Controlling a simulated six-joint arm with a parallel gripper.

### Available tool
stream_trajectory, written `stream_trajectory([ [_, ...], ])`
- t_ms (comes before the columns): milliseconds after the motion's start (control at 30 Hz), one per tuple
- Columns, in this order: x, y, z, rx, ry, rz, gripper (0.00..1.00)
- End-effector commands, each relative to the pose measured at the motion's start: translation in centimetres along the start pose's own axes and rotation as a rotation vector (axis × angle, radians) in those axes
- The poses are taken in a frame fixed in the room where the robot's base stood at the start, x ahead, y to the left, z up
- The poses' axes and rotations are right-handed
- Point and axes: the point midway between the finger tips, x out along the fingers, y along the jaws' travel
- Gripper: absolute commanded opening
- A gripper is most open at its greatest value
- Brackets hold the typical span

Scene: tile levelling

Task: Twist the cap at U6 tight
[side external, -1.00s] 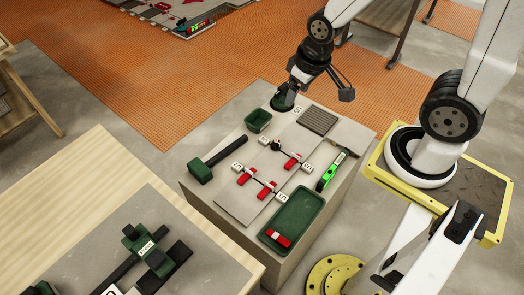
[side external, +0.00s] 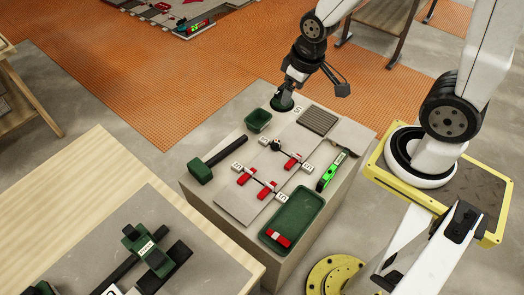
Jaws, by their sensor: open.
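Several red caps sit along the tile joints on the grey slab, among them one cap (side external: 290,163) at the upper right and one (side external: 244,179) at the left. White label blocks stand beside them, but their writing is too small to read, so I cannot tell which cap is at U6. My gripper (side external: 284,103) is open at the far end of the slab, pointing down at a dark green round thing under it. The arm hides part of that spot, and I cannot tell whether they touch. The gripper is apart from the red caps.
A green tray (side external: 310,199) with a red piece (side external: 279,238) lies at the front right. A green mallet (side external: 201,171), a green box (side external: 258,119), a bright green level (side external: 331,170) and a ribbed grey pad (side external: 317,120) surround the tiles.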

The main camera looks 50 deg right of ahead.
Motion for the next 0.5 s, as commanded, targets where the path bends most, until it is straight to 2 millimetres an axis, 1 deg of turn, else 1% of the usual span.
stream_trajectory([
  [267,3.5,1.8,-3.1,-0.26,-0.039,-0.001,0.81],
  [500,7.7,3.7,-5.5,-0.524,-0.073,-0.015,0.81],
])
